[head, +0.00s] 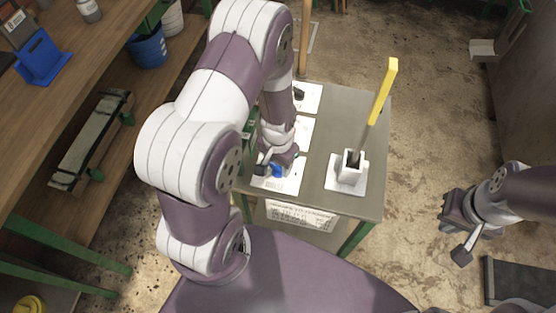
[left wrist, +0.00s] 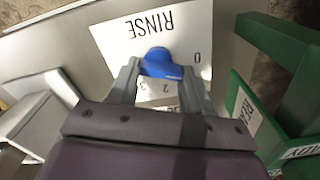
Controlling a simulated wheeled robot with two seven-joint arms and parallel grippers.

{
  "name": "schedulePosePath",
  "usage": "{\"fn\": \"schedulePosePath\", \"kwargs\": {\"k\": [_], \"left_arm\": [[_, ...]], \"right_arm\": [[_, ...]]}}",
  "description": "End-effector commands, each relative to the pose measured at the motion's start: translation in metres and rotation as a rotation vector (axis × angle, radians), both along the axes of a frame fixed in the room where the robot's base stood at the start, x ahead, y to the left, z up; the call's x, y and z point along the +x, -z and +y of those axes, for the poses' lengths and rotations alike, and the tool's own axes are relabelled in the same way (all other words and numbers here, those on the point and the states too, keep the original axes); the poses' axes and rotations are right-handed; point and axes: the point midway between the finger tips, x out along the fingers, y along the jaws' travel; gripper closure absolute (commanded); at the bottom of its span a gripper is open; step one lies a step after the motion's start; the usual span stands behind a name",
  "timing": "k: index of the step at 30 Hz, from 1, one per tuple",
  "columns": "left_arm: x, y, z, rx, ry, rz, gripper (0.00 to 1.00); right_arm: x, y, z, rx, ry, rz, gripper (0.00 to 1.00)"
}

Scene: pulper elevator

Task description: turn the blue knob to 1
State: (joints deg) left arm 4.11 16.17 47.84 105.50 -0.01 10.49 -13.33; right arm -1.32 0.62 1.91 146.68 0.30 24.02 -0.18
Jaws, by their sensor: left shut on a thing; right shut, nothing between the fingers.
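The blue knob (left wrist: 158,64) sits on a white plate (left wrist: 110,38) lettered RINSE, which appears upside down in the left wrist view. A 0 shows right of the knob, and a 2 and a 3 show below it. No 1 is visible; that part of the dial is partly behind a finger. My left gripper (left wrist: 160,78) is shut on the knob, one finger on each side. In the head view the knob (head: 277,170) shows at the tip of my left gripper (head: 270,167). My right gripper (head: 458,235) is shut and empty, away to the right.
A white socket (head: 350,171) with a yellow-handled lever (head: 383,90) stands on the metal table (head: 325,197), right of the knob. A green frame (left wrist: 265,110) stands close to the left gripper. A wooden bench (head: 55,100) runs along the left. Open floor lies right of the table.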

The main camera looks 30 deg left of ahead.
Motion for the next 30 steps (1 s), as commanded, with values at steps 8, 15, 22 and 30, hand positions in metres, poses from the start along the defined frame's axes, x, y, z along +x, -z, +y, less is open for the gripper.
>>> {"fn": "schedulePosePath", "kwargs": {"k": [8, 15, 22, 30], "left_arm": [[0.0, -0.003, -0.001, 0.0, 0.218, 0.001, 0.82], [0.001, -0.002, -0.002, 0.0, 0.366, 0.001, 0.82], [0.001, -0.002, -0.002, 0.0, 0.449, 0.0, 0.82], [0.001, -0.001, -0.002, 0.0, 0.477, -0.002, 0.82]], "right_arm": [[0.0, -0.013, 0.0, 0.0, 0.0, 0.0, 1.0], [0.0, -0.018, 0.0, 0.0, 0.0, 0.0, 1.0], [0.0, -0.021, 0.0, 0.0, 0.0, 0.0, 1.0], [0.0, -0.022, 0.0, 0.0, 0.0, 0.0, 1.0]]}}
